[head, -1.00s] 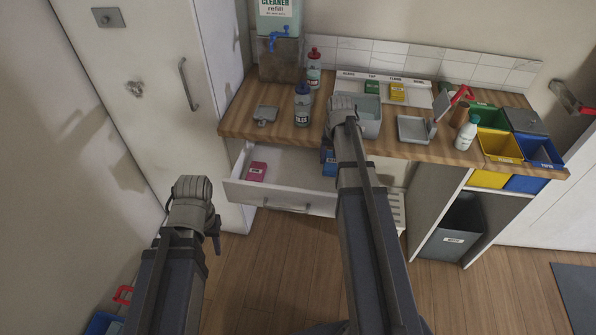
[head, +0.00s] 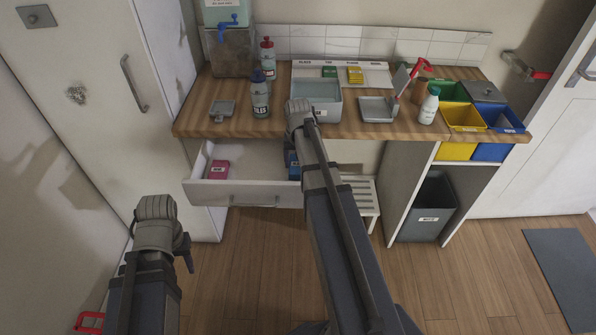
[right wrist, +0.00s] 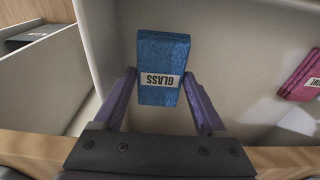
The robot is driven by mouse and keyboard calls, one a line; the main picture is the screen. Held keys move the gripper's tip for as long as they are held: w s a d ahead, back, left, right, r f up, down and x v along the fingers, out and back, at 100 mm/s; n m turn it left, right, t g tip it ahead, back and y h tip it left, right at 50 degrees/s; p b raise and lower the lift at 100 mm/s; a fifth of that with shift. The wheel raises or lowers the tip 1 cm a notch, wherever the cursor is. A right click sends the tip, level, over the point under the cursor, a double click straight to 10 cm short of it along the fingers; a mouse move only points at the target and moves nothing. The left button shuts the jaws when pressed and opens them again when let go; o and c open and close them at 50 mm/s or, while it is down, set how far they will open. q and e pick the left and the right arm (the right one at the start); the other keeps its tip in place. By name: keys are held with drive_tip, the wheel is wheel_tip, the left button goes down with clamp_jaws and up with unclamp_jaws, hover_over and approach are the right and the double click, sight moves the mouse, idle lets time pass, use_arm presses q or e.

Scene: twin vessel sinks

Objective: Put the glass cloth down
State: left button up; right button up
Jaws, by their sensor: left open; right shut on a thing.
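The glass cloth is a blue folded block with a white GLASS label. In the right wrist view the cloth (right wrist: 164,52) sits between the two fingers of my right gripper (right wrist: 159,76), which is shut on it. It is over the open drawer's pale interior; I cannot tell whether it touches the bottom. In the head view the blue cloth (head: 293,166) shows at the drawer's right end, partly hidden by my right arm. My left gripper (head: 184,252) is open and empty, low at the left, away from the counter.
The white drawer (head: 243,194) is pulled out below the wooden counter (head: 205,127). A pink cloth (head: 218,170) lies at its left, with bare drawer floor between. Above stand a grey basin (head: 328,105), a bottle (head: 260,98) and coloured bins (head: 463,117).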

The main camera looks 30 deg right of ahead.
sight(298, 165)
drive_tip(key=shift+f+b, duration=1.2)
drive_tip(key=shift+f, duration=0.4)
drive_tip(key=shift+f, duration=0.1)
drive_tip(key=shift+f, duration=0.15)
drive_tip(key=o, duration=1.3)
drive_tip(key=shift+r, duration=0.25)
drive_tip(key=r+p, duration=0.4)
drive_tip(key=s+r+p, duration=0.1)
drive_tip(key=r+p, duration=0.7)
drive_tip(key=shift+s+a, duration=0.15)
drive_tip(key=shift+a, duration=0.25)
